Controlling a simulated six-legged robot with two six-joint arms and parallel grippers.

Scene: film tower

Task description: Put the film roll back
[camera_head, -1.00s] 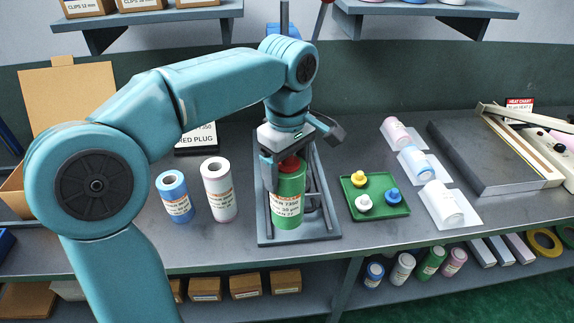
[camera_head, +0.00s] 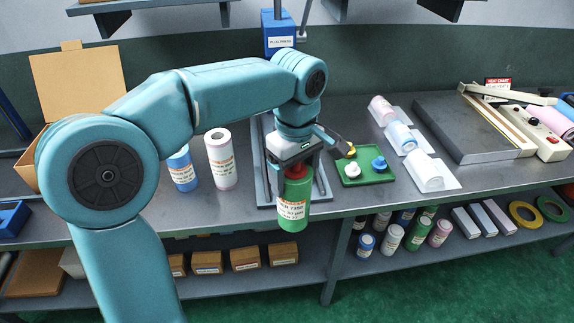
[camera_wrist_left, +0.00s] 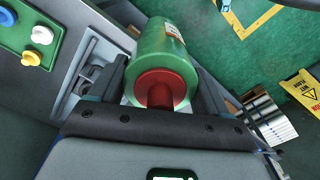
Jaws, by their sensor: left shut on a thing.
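The green film roll (camera_head: 294,205) has a white label and a red plug (camera_head: 295,170) in its top. My left gripper (camera_head: 294,168) is shut on the film roll and holds it upright, in front of the grey press stand (camera_head: 263,180) at the table's front edge. In the left wrist view the green roll (camera_wrist_left: 168,45) and its red plug (camera_wrist_left: 160,90) sit between the fingers. On the lower shelf, several rolls stand in a row, among them a blue one (camera_head: 365,243) and a white one (camera_head: 391,238). My right gripper is not in view.
A green tray (camera_head: 380,178) with yellow, white and blue plugs lies right of the held roll. A blue roll (camera_head: 183,170) and a pale pink roll (camera_head: 221,160) stand to its left. Boxes (camera_head: 246,257) line the lower shelf. A yellow floor sign (camera_wrist_left: 304,92) shows below.

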